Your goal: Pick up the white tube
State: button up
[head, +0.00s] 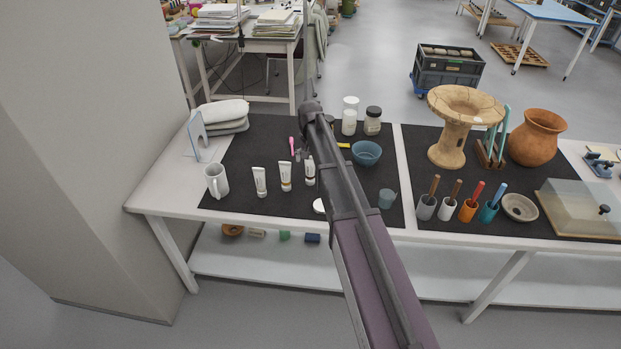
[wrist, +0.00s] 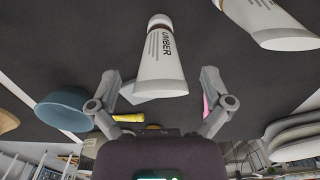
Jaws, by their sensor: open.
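Three white-bodied paint tubes stand on the dark mat: a left tube (head: 259,182), a middle tube (head: 285,177) with an ochre band, and a right tube (head: 309,172). I cannot read their labels in the head view. My gripper (head: 303,156) is just behind the right tube, partly hidden by my arm. In the wrist view a tube lettered UMBER (wrist: 162,62), with a brown band, lies ahead between the spread fingers of my gripper (wrist: 161,80). The fingers are open and apart from it. Another tube (wrist: 285,32) is cut off at upper right.
A white mug (head: 216,181) stands at the mat's left. A teal cup (head: 387,199) is to the right. Bare mat (head: 275,206) lies in front of the tubes.

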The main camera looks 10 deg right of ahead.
dwell(0.6)
jog(key=c, duration=1.2)
